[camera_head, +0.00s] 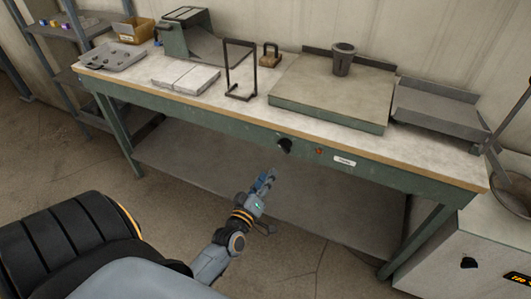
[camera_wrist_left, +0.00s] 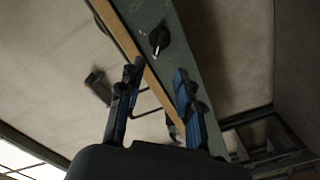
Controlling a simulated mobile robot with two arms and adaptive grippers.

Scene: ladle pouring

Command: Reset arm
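My left gripper (camera_head: 265,184) is in front of the workbench (camera_head: 220,108), lower than its top and apart from it. In the left wrist view its two fingers (camera_wrist_left: 158,98) are spread with nothing between them, pointing toward the bench's front edge and a dark knob (camera_wrist_left: 159,40). The knob also shows on the green front panel in the head view (camera_head: 284,146). My right gripper is not in either view.
On the bench stand a dark cup (camera_head: 343,60) on a raised plate (camera_head: 330,99), a metal frame (camera_head: 240,70), a padlock-like block (camera_head: 270,55), white slabs (camera_head: 185,78) and a grey tray (camera_head: 435,106). A cabinet (camera_head: 455,260) stands at right. The floor before the bench is clear.

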